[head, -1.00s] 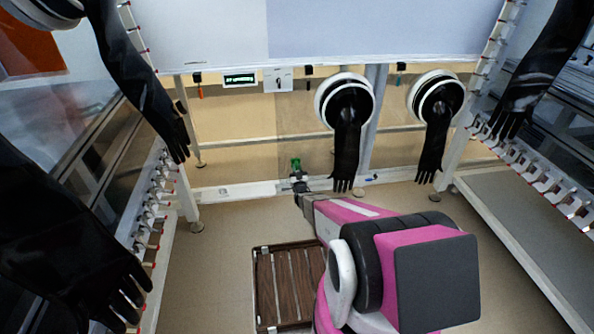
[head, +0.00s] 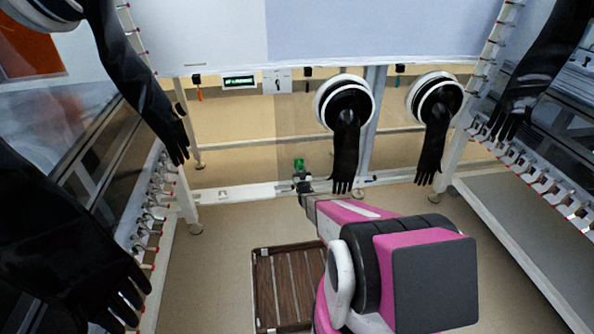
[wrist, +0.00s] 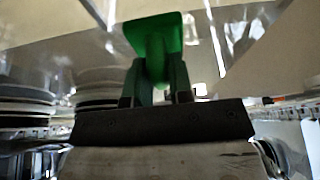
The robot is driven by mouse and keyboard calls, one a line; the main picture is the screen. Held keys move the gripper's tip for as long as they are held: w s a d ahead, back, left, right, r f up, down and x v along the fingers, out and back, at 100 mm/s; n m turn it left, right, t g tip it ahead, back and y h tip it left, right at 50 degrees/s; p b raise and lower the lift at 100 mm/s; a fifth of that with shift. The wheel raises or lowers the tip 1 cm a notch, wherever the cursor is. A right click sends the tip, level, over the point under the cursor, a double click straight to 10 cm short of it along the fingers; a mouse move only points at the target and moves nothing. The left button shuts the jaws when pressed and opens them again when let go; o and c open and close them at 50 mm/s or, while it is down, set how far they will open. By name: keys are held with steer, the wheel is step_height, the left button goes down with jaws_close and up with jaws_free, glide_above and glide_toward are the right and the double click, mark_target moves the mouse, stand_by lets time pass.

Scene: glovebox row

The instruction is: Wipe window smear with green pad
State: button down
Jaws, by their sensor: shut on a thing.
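The green pad (wrist: 153,36) is a flat square head on a short green stem. My gripper (wrist: 157,88) is shut on its stem. In the head view the green pad (head: 298,164) is small, at the end of my outstretched arm, with my gripper (head: 302,181) just below it. The pad appears in front of the glovebox's lower front, left of a hanging black glove. I cannot tell whether the pad touches any surface. No window smear can be made out; a pale window panel (head: 390,35) spans the top.
Black gloves hang from round ports at centre (head: 346,150) and right (head: 434,140), close to my arm. More gloves hang at both sides. A brown slatted crate (head: 262,290) stands on the floor below. Open floor lies left and right of my arm.

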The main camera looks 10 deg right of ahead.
steer(key=shift+w+d, duration=0.1)
steer(key=shift+d, duration=2.75)
steer(key=shift+r, duration=0.75)
steer(key=shift+w+a, duration=0.1)
steer(key=shift+a, duration=2.05)
steer(key=shift+a, duration=1.9)
steer(key=shift+s+r, duration=0.25)
steer(key=shift+r, duration=0.55)
steer(key=shift+w+d, duration=0.15)
steer(key=shift+d, duration=3.9)
